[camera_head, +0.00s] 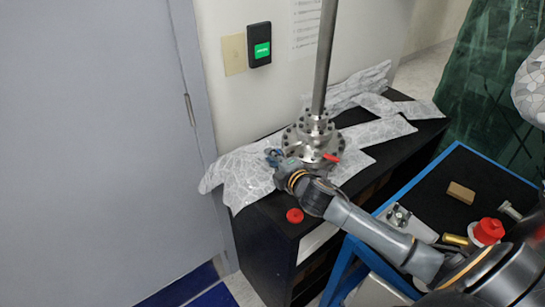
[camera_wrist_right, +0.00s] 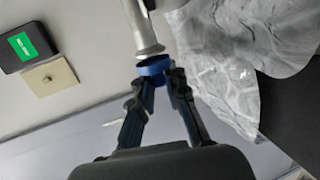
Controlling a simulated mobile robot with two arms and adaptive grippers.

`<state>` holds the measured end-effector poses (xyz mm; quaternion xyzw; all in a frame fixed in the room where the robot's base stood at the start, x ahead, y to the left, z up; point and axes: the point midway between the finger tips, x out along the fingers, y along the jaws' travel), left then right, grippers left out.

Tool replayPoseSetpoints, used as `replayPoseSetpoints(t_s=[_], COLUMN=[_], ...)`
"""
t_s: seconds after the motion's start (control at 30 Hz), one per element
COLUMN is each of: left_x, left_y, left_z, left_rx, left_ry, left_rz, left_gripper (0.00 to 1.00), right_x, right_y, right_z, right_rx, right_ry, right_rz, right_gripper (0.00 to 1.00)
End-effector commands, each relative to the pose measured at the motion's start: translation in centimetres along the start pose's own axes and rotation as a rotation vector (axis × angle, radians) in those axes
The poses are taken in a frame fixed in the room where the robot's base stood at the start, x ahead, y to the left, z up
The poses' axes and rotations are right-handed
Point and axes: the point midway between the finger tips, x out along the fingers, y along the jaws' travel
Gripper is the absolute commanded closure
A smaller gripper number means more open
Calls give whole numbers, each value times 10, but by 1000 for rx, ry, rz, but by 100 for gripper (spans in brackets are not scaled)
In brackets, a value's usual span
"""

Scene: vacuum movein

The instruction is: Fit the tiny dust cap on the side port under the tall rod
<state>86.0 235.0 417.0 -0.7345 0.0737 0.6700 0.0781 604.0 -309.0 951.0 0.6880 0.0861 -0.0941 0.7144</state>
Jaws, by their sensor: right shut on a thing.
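The tall rod (camera_head: 322,60) stands upright on a round bolted metal flange assembly (camera_head: 312,140) on the black cabinet. My right gripper (camera_head: 274,157) is at the left side of this assembly, low beneath the rod. In the right wrist view, my right gripper (camera_wrist_right: 157,78) is shut on a small blue cap (camera_wrist_right: 153,66), held between its fingertips. The flared end of a metal side port (camera_wrist_right: 149,50) is right in front of the cap, roughly in line with it. I cannot tell whether they touch. My left gripper is not in view.
Crumpled foil (camera_head: 245,175) lies around the assembly. A red ring-shaped piece (camera_head: 294,216) lies on the cabinet top (camera_head: 262,222). A blue-edged cart (camera_head: 480,165) at right holds a tan block (camera_head: 461,193) and a red-topped part (camera_head: 488,231). A wall stands behind.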

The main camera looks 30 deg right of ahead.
Motion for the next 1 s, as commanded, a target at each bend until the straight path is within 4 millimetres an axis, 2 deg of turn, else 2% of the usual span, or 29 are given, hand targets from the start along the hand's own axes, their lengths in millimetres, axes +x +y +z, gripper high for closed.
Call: replayPoseSetpoints(t_s=[1.0], left_x=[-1], left_y=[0], left_z=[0], left_rx=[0], left_ry=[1], left_rz=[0], left_gripper=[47], right_x=[1], right_y=[0], right_z=[5], right_rx=[0], right_ry=[-1], right_rz=[-1], right_gripper=[97])
